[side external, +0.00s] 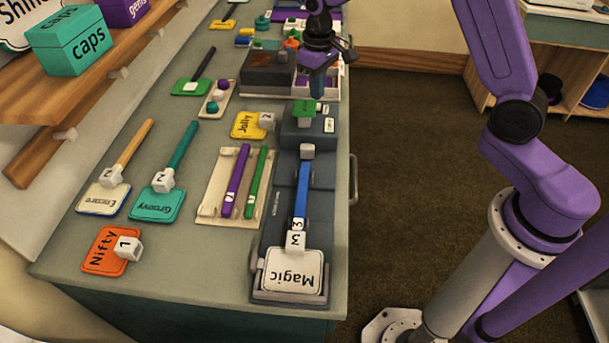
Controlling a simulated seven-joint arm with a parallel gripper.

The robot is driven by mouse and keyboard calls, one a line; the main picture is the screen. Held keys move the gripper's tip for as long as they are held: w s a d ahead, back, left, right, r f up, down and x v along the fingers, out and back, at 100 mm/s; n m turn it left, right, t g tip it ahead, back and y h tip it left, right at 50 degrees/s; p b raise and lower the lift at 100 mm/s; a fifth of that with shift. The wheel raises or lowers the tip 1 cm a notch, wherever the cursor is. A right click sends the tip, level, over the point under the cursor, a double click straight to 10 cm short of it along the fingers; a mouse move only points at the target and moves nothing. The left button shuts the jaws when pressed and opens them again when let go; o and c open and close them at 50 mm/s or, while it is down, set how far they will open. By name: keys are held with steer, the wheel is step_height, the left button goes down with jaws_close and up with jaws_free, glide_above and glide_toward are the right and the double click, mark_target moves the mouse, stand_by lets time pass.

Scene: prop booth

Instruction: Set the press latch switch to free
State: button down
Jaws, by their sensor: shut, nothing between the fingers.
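A dark grey press (262,230) runs along the right edge of the bench. At its far end is a dark block with a green piece (304,111) that looks like the latch switch. Two small white labels (328,125) sit beside the green piece; their words are too small to read, so I cannot tell its setting. My gripper (317,92) is shut and empty, pointing down just above and beyond the green piece. I cannot tell whether they touch. A white "Magic" plate (294,271) with a "3" block and blue stick lies at the press's near end.
A tray of purple and green sticks (206,203) lies left of the press. A yellow "Jolly" tag (246,125) is near the switch. A dark box (266,72) and a white-edged compartment (328,88) stand behind. Other tags lie at left, below a wooden shelf (60,105).

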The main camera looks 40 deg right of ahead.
steer(key=shift+r, duration=2.3)
steer(key=shift+s+a, duration=0.1)
steer(key=shift+s, duration=0.05)
steer(key=s+a+r+n, duration=0.2)
steer(key=s+a+n, duration=0.1)
steer(key=s, duration=0.6)
steer(key=s+a+r+n, duration=0.2)
steer(key=s, duration=0.7)
steer(key=s+d+n, duration=0.2)
steer(key=s, duration=0.6)
steer(key=s+d+f+n, duration=0.1)
steer(key=s+d+n, duration=0.1)
steer(key=s, duration=0.7)
steer(key=shift+s+d+f+n, duration=0.2)
steer(key=shift+d+f+n, duration=0.1)
steer(key=shift+d, duration=0.3)
steer(key=shift+w+r, duration=0.1)
